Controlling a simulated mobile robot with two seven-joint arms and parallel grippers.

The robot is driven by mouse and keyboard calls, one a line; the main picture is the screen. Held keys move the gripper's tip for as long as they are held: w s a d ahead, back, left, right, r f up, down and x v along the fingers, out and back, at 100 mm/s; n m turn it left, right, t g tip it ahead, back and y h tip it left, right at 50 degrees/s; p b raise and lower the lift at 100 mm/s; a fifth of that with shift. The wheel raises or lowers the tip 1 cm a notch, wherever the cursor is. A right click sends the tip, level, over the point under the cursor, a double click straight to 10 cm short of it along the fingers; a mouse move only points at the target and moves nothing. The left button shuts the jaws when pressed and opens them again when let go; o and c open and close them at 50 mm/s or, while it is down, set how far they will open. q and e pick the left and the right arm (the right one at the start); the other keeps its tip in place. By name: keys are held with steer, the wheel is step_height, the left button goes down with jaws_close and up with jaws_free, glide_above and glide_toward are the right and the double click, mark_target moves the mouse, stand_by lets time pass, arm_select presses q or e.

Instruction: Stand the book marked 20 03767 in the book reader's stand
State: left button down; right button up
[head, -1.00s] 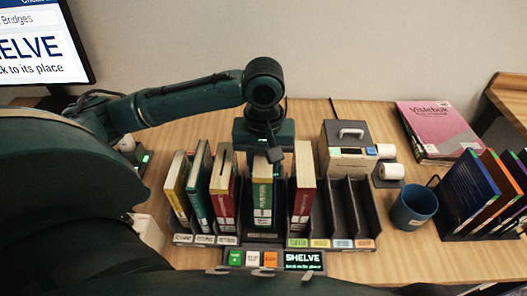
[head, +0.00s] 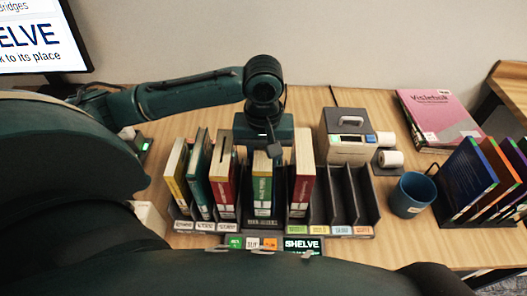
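A green book (head: 262,185) with a white label stands upright in the middle slot, the stand (head: 262,224) behind the small SHELVE display (head: 302,245). Its number is too small to read, so I cannot tell whether it is 20 03767. My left gripper (head: 268,150) points down right at the top of this book. Its fingers are mostly hidden behind the wrist and the book, so its grip cannot be made out. My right gripper is not in view.
Yellow, teal and red books (head: 223,185) stand in slots on the left. Another red book (head: 303,175) stands close on the right, beside empty slots (head: 345,200). A label printer (head: 346,135), blue mug (head: 412,195), pink magazine (head: 438,115) and a rack of books (head: 470,180) lie further right.

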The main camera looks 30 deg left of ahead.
arm_select(q)
steer(key=shift+f, duration=0.3)
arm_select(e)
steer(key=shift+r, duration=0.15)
arm_select(q)
steer(key=c, duration=0.9)
jaws_free()
steer(key=shift+f, duration=0.1)
step_height(320, 180, up, 13)
steer(key=shift+f+p, duration=0.2)
steer(key=shift+p, duration=0.75)
steer(key=shift+r, duration=0.4)
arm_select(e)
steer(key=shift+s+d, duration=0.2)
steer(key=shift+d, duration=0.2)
